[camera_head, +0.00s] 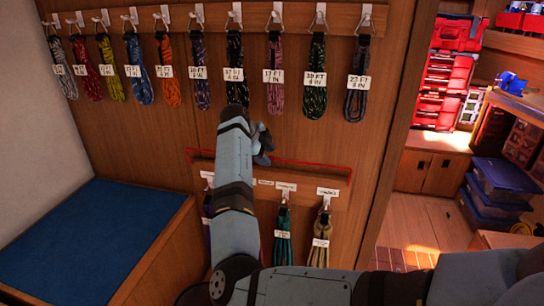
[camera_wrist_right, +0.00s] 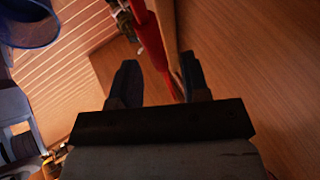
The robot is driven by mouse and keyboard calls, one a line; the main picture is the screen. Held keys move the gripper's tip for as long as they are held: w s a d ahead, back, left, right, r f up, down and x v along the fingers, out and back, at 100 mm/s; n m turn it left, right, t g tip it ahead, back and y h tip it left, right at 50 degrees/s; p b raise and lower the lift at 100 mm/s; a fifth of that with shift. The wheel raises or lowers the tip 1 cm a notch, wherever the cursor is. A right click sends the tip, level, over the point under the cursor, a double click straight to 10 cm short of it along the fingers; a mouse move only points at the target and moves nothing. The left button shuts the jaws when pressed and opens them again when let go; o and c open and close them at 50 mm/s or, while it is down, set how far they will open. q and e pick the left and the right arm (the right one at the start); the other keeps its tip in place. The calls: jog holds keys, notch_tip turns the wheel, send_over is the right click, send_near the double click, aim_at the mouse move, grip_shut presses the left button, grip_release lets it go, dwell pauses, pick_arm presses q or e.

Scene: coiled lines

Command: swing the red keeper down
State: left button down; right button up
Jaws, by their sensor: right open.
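The red keeper (camera_head: 315,164) is a thin red bar in the head view. It runs along the upper edge of the lower wooden rail (camera_head: 335,190), with bent ends at both sides. My right arm hides its middle part. My right gripper (camera_head: 264,146) is in front of the bar near its middle. In the right wrist view the red keeper (camera_wrist_right: 148,36) runs down between the two spread fingers of my right gripper (camera_wrist_right: 158,80), beside a wooden edge. The fingers are open, and I cannot tell whether they touch the bar. My left gripper is not in view.
Labelled coiled lines (camera_head: 234,72) hang from the upper rail (camera_head: 210,14). More coils (camera_head: 322,238) hang on hooks under the lower rail, partly behind my arm. A blue-topped bench (camera_head: 90,240) stands at left. Red crates (camera_head: 450,75) and blue bins (camera_head: 500,185) are at right.

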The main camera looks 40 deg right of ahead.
jog(key=shift+d+f, duration=0.1)
jog(key=shift+f, duration=0.1)
jog(key=shift+c, duration=0.3)
grip_shut()
